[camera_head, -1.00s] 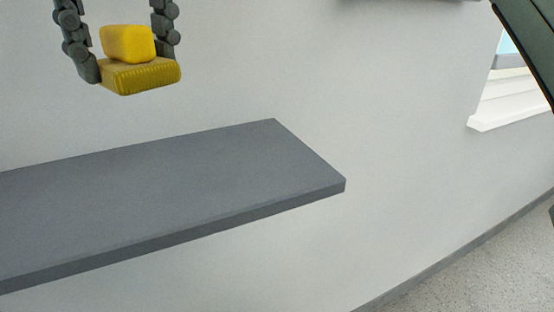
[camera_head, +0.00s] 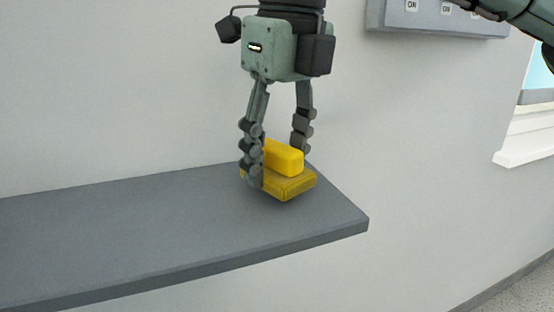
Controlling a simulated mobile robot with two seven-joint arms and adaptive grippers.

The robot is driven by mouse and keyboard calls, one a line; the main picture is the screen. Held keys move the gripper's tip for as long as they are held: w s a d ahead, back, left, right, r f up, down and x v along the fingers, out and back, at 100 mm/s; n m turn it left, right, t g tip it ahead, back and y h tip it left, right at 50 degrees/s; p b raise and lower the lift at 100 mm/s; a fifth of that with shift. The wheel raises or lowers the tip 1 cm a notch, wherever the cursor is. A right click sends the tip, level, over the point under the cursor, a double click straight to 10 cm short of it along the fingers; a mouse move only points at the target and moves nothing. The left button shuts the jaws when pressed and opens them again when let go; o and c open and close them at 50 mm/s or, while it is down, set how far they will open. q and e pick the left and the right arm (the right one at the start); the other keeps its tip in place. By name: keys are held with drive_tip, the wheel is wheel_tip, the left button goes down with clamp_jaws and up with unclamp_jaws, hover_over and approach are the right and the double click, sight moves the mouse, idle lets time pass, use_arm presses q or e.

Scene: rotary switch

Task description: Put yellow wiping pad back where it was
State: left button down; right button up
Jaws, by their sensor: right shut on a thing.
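The yellow wiping pad (camera_head: 291,187) has a darker ribbed base and a brighter block-shaped handle on top. It is at the right end of the grey shelf (camera_head: 130,230), upright and level, at or just above the shelf surface; I cannot tell if it touches. My right gripper (camera_head: 277,165) points down from above with its fingers on either side of the pad, shut on it. The near finger hides the pad's left side. My left gripper is not in view.
The shelf is bare to the left of the pad, and its right end (camera_head: 367,222) is close by. A grey switch panel (camera_head: 435,18) with "ON" labels hangs on the wall at the upper right. A window with a white sill (camera_head: 525,150) is at the far right.

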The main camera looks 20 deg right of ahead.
drive_tip(key=shift+f, duration=0.5)
drive_tip(key=shift+f, duration=0.1)
